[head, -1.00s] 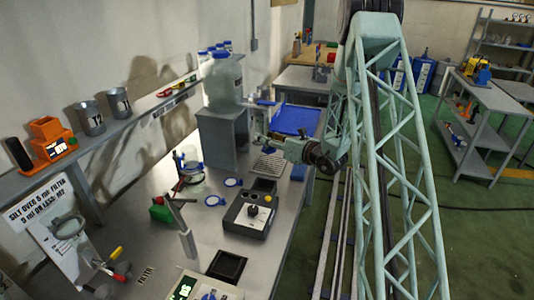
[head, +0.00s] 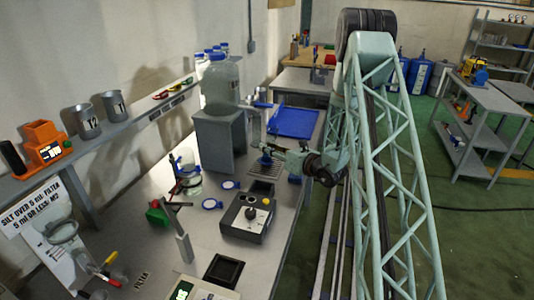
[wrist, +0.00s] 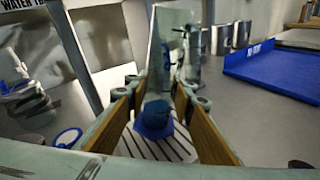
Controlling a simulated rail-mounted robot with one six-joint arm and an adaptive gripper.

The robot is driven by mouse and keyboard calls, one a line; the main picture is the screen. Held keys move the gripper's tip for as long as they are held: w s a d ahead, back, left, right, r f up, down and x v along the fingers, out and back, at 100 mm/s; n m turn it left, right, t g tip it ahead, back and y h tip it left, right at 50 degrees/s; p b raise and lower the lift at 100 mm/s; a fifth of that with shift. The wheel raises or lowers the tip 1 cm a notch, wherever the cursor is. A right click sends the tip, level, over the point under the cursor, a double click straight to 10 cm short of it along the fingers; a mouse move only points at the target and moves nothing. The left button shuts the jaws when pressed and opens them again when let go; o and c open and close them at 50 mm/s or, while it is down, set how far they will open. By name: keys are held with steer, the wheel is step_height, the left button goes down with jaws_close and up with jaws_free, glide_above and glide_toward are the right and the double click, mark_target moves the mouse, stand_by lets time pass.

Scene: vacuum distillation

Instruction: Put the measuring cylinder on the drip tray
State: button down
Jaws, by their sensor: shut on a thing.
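The measuring cylinder is clear and upright with a blue base (head: 265,161). In the wrist view its clear body (wrist: 168,60) stands between the jaws, with the blue base (wrist: 152,118) below. My gripper (head: 272,150) is shut on it; the wooden-faced fingers (wrist: 160,90) flank it. The drip tray is a pale slatted plate (wrist: 140,148) directly under the base; part of it shows in the head view (head: 250,171), partly hidden by my gripper. The base overlaps the slats in the picture. I cannot tell whether it touches them.
A grey stand (head: 220,135) with a large clear bottle (head: 220,82) is behind left. A blue tray (head: 293,122) lies farther back. A glass vessel (head: 189,180) stands left.

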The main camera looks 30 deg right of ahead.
steer(key=shift+a+f, duration=0.4)
steer(key=shift+f, duration=0.45)
steer(key=shift+a, duration=0.1)
steer(key=c, duration=2)
jaws_free()
steer(key=shift+a, duration=0.1)
steer(key=shift+c, duration=0.2)
steer(key=v, duration=1.2)
steer(key=shift+p, duration=0.35)
steer(key=shift+f, duration=0.1)
